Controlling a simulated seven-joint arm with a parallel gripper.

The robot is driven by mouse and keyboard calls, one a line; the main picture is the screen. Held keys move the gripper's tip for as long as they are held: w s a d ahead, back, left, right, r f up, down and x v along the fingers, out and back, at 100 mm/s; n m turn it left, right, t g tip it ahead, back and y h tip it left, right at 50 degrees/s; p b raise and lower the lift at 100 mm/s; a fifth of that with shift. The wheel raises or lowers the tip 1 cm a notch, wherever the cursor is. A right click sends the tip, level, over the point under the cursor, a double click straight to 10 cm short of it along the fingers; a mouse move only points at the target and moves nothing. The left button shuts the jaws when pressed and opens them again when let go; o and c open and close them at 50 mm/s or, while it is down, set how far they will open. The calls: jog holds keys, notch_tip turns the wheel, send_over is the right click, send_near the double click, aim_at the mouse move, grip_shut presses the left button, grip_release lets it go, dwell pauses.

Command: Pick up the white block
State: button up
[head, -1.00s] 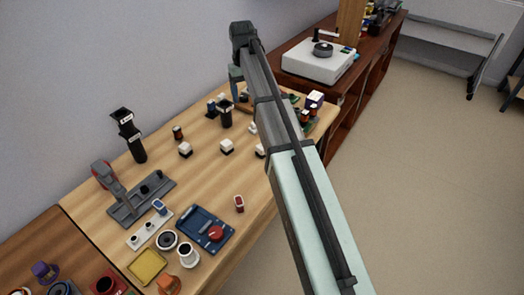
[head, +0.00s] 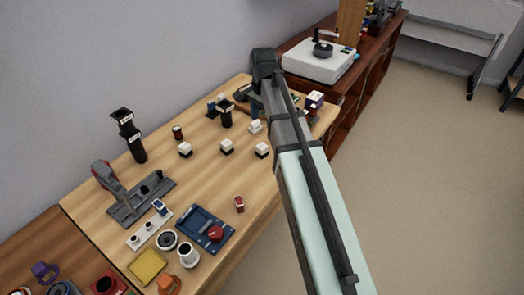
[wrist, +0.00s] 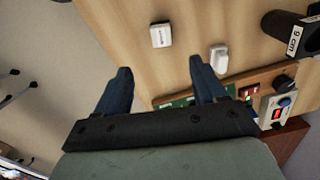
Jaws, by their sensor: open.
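Several small white-topped blocks stand on the wooden table: one at left (head: 185,148), one in the middle (head: 227,145), one at right (head: 262,149) and one farther back (head: 255,126). Which one the task means cannot be told. The wrist view shows one white block (wrist: 161,35) beyond the gap between the fingertips and a second white piece (wrist: 218,58) near the right finger. My gripper (wrist: 161,70) is open with blue fingers apart and nothing between them. In the head view my arm partly hides it above the table's far end.
A black cylinder labelled 9 cm (wrist: 290,30) stands right of the white pieces.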

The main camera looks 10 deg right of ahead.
aim_at(262, 146)
jog(key=shift+m, duration=0.3)
jog(key=shift+a+f, duration=0.2)
jog(key=shift+f, duration=6.7)
jog(key=shift+c, duration=0.5)
jog(key=c, duration=1)
jog(key=shift+r, duration=0.1)
